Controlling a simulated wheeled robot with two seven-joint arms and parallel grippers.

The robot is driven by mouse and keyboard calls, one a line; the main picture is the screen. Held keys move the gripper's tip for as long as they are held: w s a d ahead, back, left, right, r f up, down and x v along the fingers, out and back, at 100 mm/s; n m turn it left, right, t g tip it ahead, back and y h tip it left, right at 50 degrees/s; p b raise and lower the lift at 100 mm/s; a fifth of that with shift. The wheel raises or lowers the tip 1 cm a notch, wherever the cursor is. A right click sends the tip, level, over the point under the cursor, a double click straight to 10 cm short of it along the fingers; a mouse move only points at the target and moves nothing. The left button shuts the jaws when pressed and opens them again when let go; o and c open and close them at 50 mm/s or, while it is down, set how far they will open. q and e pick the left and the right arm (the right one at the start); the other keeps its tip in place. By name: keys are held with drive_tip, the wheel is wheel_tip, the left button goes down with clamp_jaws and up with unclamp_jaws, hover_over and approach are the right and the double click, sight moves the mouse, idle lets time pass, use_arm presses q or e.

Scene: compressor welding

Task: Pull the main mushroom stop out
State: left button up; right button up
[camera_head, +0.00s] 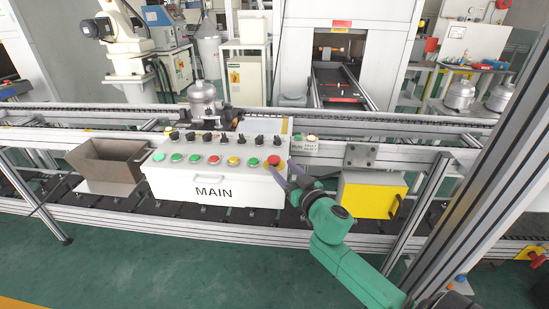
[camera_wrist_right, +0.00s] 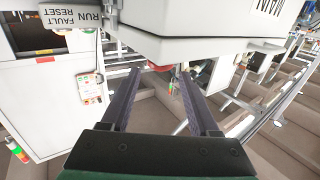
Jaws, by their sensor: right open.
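The main mushroom stop (camera_head: 274,160) is a red button at the right end of the front row on the white MAIN panel (camera_head: 169,186). My right gripper (camera_head: 282,170) is open, with its purple-grey fingers at the panel's right end, close to the stop. In the right wrist view the two fingers (camera_wrist_right: 159,73) are spread apart. A bit of red (camera_wrist_right: 158,67) shows between their tips under the white panel edge; it looks like the stop, mostly hidden. I cannot tell whether a finger touches it. My left gripper is not in view.
Coloured buttons (camera_head: 213,159) and several black knobs (camera_head: 222,137) crowd the panel left of the stop. A small RUN/FAULT RESET box (camera_head: 304,147) stands close on the right. A yellow box (camera_head: 366,197) sits beyond my right gripper, and a metal bin (camera_head: 107,166) stands at left.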

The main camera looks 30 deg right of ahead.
sight(277, 162)
drive_tip(key=w, duration=0.6)
drive_tip(key=shift+d, duration=0.15)
drive_tip(key=shift+s, duration=0.1)
clamp_jaws()
idle(0.9)
